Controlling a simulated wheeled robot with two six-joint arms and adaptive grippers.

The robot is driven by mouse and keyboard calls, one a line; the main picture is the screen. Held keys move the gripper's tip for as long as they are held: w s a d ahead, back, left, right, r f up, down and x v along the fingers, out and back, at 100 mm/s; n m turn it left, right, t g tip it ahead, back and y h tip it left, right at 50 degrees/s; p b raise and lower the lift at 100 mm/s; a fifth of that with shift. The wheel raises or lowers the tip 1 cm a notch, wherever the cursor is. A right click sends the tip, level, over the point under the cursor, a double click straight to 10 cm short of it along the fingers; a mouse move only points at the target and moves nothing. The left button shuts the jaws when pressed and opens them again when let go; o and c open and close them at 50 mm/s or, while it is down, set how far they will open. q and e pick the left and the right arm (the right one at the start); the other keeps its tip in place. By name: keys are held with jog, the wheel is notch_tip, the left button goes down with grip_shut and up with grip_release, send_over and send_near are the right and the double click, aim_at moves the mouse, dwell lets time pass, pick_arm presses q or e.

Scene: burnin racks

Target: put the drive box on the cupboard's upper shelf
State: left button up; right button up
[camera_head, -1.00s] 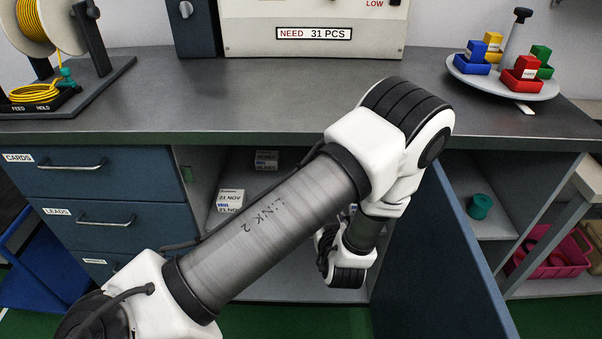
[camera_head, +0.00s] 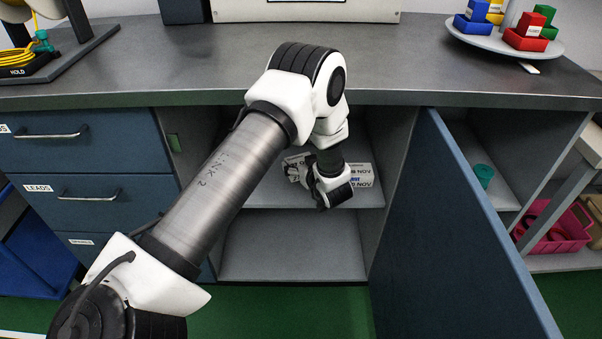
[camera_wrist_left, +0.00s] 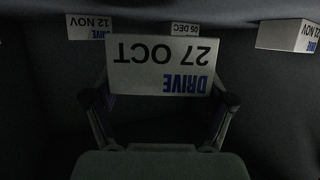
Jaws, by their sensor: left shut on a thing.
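The drive box (camera_wrist_left: 150,76) is a pale box marked "DRIVE 27 OCT", upside down in the left wrist view. My left gripper (camera_wrist_left: 163,99) is shut on it, one finger at each side. In the head view my left arm reaches into the open cupboard, and the gripper (camera_head: 326,187) is at the upper shelf (camera_head: 262,193). The wrist hides the fingertips there, and I cannot tell whether the held box touches the shelf. The right gripper is out of view.
Other drive boxes show in the left wrist view: "12 NOV" (camera_wrist_left: 88,27), "05 DEC" (camera_wrist_left: 185,29) and "21 NOV" (camera_wrist_left: 287,36). The cupboard door (camera_head: 450,235) stands open at the right. The lower compartment (camera_head: 292,245) looks empty. The worktop (camera_head: 180,65) overhangs the shelf.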

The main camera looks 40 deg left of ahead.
pick_arm(q)
jog(key=shift+w+a+f, duration=0.2)
jog(key=shift+a, duration=0.05)
notch_tip(320, 180, down, 3)
jog(key=shift+f+b, duration=0.15)
jog(key=shift+b, duration=0.55)
jog(key=o, duration=1)
